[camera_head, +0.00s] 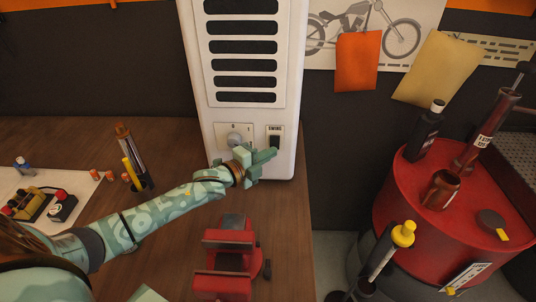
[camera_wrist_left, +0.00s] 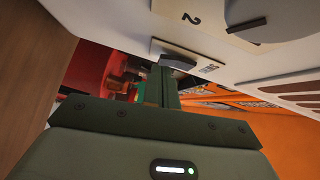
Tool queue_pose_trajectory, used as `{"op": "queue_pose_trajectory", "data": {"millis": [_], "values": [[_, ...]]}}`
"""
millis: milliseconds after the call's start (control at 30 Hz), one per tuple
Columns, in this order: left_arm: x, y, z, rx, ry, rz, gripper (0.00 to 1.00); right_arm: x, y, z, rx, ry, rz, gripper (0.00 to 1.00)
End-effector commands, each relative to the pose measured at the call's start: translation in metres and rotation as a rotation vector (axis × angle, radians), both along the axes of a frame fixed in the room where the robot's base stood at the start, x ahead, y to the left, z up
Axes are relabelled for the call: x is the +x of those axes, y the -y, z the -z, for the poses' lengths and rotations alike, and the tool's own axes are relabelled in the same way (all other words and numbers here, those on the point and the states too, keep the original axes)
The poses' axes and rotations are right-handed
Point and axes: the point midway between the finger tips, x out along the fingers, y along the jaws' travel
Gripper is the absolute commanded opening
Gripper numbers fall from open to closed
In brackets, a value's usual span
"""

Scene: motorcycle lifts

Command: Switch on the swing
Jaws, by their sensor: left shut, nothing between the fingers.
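A white louvered unit (camera_head: 248,110) stands at the back of the wooden bench. Low on its front is a dark swing switch (camera_head: 275,141) under a label reading SWING, to the right of a grey round knob (camera_head: 235,140). In the left wrist view, the swing switch (camera_wrist_left: 178,62) on its pale plate and part of the knob (camera_wrist_left: 268,20) show at the top. My left gripper (camera_head: 264,156) is shut and empty, in front of the unit just below the switch. Its fingers (camera_wrist_left: 160,88) reach close to the switch; I cannot tell whether they touch it. My right gripper is not in view.
A red vise (camera_head: 226,262) stands on the bench below my left forearm. A pen holder (camera_head: 138,178) and a yellow device with a red button (camera_head: 38,203) are at left. A red drum (camera_head: 440,235) carrying bottles and a can stands at right.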

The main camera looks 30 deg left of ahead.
Motion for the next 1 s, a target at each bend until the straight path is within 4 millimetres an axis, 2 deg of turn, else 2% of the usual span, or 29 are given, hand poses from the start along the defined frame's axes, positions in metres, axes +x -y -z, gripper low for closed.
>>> {"op": "queue_pose_trajectory", "data": {"millis": [167,400,533,667,1000], "values": [[0.005,-0.002,0.007,0.021,0.050,-0.001,0.00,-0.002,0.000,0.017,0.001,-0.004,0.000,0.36],[0.003,-0.003,0.001,0.021,0.046,-0.001,0.00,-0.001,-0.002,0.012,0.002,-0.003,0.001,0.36],[-0.007,-0.006,0.002,0.021,0.044,-0.001,0.00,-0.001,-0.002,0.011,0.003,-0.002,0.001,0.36],[-0.030,-0.014,0.001,0.023,0.043,0.000,0.00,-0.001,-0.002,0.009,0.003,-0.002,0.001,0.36],[-0.108,-0.041,-0.002,0.022,0.041,-0.001,0.00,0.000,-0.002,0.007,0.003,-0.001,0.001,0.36]]}}
